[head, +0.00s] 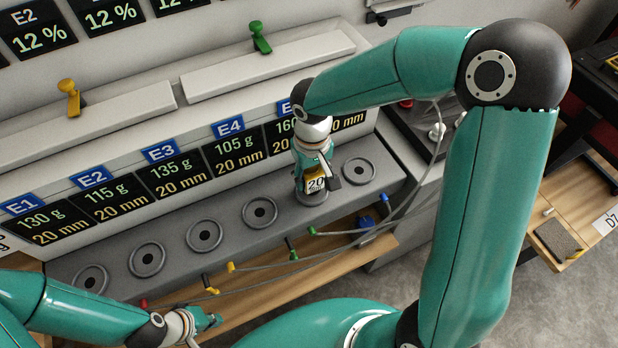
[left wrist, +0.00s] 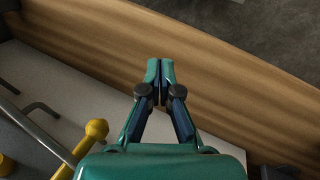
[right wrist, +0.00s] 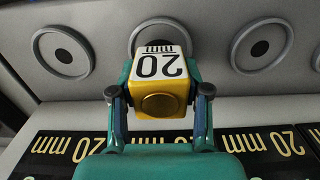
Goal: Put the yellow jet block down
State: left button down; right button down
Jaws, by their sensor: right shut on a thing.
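My right gripper (head: 316,172) is shut on the yellow jet block (head: 315,186), which has a white "20 mm" label. The block is over the fifth ring (head: 311,198) from the left on the grey ledge; whether it touches the ring is hard to tell. In the right wrist view, the yellow block (right wrist: 160,102) sits between the fingers (right wrist: 160,95), with its ring (right wrist: 134,42) partly hidden behind it. My left gripper (head: 212,321) is low at the front, away from the block. In the left wrist view, its fingertips (left wrist: 160,72) are together and empty.
Empty rings stand on both sides: one (head: 259,212) to the left and one (head: 358,171) to the right. Display panels (head: 178,177) run behind the ledge. A wooden shelf (head: 240,290) with coloured valves and hoses lies in front.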

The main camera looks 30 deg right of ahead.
aim_at(312, 169)
jog(key=shift+f, duration=0.65)
jog(key=c, duration=0.5)
grip_release()
jog(key=shift+f, duration=0.1)
jog(key=shift+c, duration=0.2)
notch_tip(312, 169, up, 12)
jog(key=shift+r, duration=0.15)
